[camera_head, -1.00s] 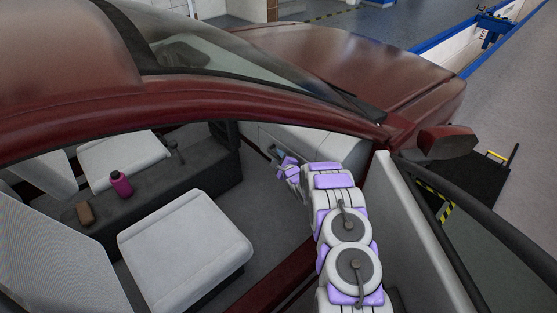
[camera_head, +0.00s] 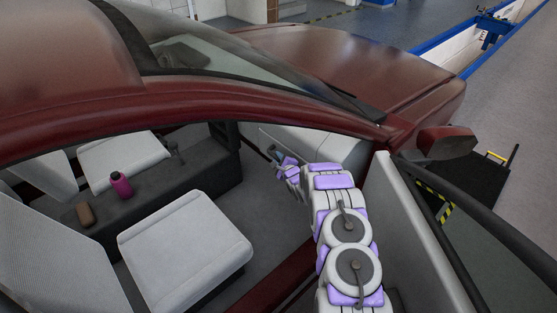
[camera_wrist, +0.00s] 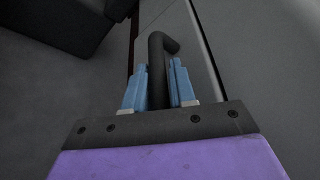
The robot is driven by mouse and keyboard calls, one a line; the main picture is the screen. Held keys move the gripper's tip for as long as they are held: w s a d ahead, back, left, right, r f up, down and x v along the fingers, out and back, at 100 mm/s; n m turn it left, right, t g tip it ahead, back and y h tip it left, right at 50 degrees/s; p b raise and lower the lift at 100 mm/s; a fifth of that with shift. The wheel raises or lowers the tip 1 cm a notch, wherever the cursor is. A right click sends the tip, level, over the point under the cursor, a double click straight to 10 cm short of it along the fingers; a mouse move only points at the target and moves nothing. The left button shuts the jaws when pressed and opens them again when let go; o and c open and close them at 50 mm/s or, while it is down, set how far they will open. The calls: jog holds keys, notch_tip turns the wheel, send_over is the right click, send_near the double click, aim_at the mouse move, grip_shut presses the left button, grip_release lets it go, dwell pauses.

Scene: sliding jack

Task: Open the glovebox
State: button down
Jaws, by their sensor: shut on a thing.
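The glovebox (camera_head: 318,142) is the pale panel of the dashboard, seen through the open door of the dark red car in the head view. In the wrist view its light face (camera_wrist: 208,78) shows behind a dark bent handle (camera_wrist: 157,62). My gripper (camera_wrist: 157,82) has its two blue fingers on either side of the handle's straight part and is shut on it. In the head view my gripper (camera_head: 279,158) is at the glovebox front, small and partly hidden by my wrist. I cannot tell how far the glovebox stands open.
The car door (camera_head: 418,235) stands open right of my arm. A light seat (camera_head: 185,250) is left of it. A pink bottle (camera_head: 121,184) and a brown item (camera_head: 85,215) lie on the centre console (camera_head: 150,188). The red roof frame (camera_head: 300,108) passes above my arm.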

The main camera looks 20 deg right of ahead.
jog(key=shift+s+a+f, duration=0.1)
jog(key=shift+a+f, duration=0.05)
jog(key=s+a+p, duration=0.4)
jog(key=a+p, duration=0.2)
jog(key=a, duration=0.4)
jog(key=s+a+p, duration=0.5)
jog(key=a+p, duration=0.1)
jog(key=a, duration=0.5)
jog(key=shift+a, duration=0.2)
jog(key=c, duration=1.2)
grip_release()
jog(key=shift+w+f, duration=0.1)
jog(key=shift+o, duration=0.7)
